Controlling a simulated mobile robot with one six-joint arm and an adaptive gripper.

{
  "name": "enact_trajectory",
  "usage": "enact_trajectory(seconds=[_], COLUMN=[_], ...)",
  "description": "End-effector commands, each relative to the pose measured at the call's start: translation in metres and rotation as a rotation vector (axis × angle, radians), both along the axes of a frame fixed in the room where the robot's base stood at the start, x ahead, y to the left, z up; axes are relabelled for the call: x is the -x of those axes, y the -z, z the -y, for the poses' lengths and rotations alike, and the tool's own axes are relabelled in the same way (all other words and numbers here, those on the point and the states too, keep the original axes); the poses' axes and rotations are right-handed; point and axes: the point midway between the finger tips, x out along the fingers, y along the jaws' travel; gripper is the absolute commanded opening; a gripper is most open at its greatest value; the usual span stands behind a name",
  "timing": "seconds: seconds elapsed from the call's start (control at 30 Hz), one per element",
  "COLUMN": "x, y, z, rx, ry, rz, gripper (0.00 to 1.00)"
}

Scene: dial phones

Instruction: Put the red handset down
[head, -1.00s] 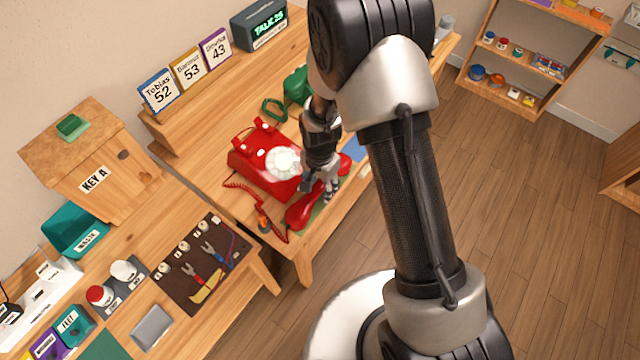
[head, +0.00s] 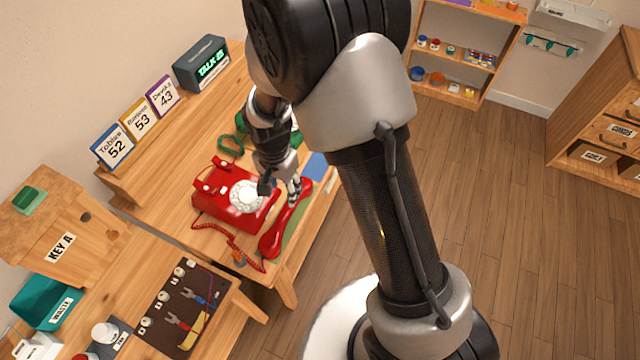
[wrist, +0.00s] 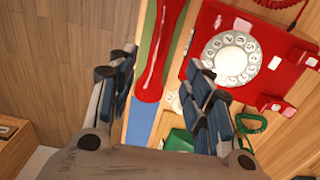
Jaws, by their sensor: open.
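The red handset (head: 284,220) lies on a green mat (head: 297,229) near the front edge of the phone table, beside the red dial phone (head: 222,196). The phone's cradle is empty, and a coiled red cord (head: 228,238) runs beside it. My gripper (head: 282,190) is open and empty above the table, between phone and handset in the head view. In the wrist view the handset (wrist: 158,52) shows ahead between the spread fingers (wrist: 160,85), apart from them, with the dial phone (wrist: 245,50) to the right.
A green phone (head: 285,125) with a green cord stands behind, partly hidden by my arm. A blue mat (head: 317,165) lies beside the green one. Number cards (head: 138,118) and the TALK box (head: 203,64) stand at the back. A bench with tools (head: 182,308) is at left; open floor at right.

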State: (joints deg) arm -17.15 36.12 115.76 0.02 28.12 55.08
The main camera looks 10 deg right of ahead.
Motion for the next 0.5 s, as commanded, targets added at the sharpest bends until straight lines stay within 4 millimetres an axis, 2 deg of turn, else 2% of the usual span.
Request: enact_trajectory(seconds=[0.07, 0.17, 0.27, 0.37, 0.5], x=[0.000, -0.001, 0.003, 0.016, 0.047], y=[-0.004, -0.026, -0.069, -0.119, -0.180], z=[0.001, 0.007, 0.020, 0.039, 0.065], rx=[-0.001, -0.007, -0.014, -0.016, -0.005], ry=[-0.004, -0.028, -0.082, -0.160, -0.273], rz=[0.005, 0.026, 0.065, 0.116, 0.185], gripper=[0.46, 0.46, 0.46, 0.46, 0.46])
